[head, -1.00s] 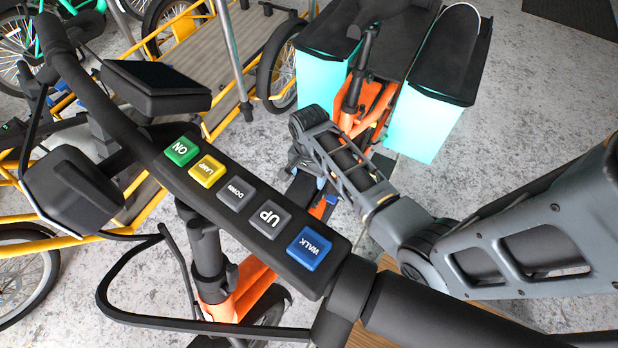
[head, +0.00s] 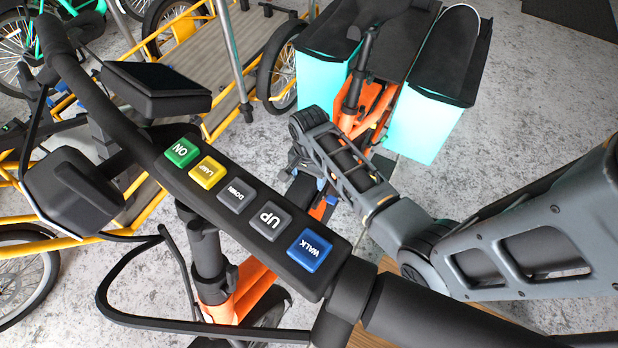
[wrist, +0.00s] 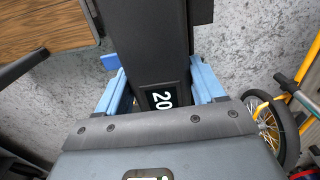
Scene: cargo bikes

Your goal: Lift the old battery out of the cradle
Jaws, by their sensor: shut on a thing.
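A long black battery (wrist: 158,50) with a white "20" label fills the middle of the wrist view. My gripper (wrist: 163,90) is shut on it, with one blue finger against each side. The battery's far end runs out of the top of the wrist view. In the head view, my gripper (head: 325,190) is low behind the handlebar, largely covered by my own arm, beside the orange bike frame (head: 318,209). I cannot make out the cradle, or whether the battery still touches it.
A black handlebar with a button panel (head: 250,205) crosses the foreground. Teal panniers (head: 425,120) hang on the bike behind my arm. A yellow cargo bike (head: 185,60) stands at left. A brown wooden surface (wrist: 45,25) is at upper left in the wrist view.

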